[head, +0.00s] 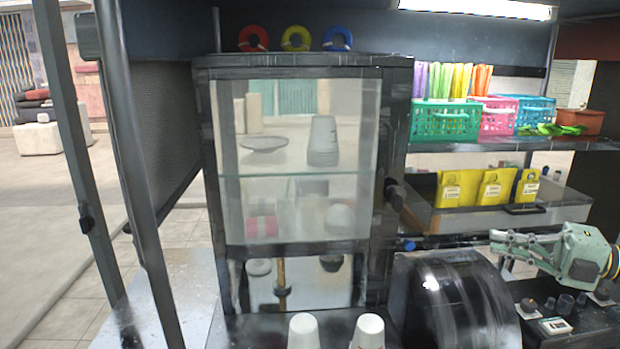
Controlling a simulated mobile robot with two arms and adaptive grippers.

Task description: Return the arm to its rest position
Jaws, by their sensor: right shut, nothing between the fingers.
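My right gripper (512,243) shows at the right of the head view, its pale green arm end coming in from the right edge. Its fingers point left and are shut with nothing in them. It hangs above the dark control panel (590,322) and just right of the dark rounded press housing (455,300), apart from the shelf above. My left gripper is not in view.
A glass-fronted cabinet (293,240) stands in the middle. Two white cups (303,331) stand at the bottom edge. Colored baskets (445,121) fill the right shelf, with yellow packets (490,188) below. A metal post (135,180) stands at left.

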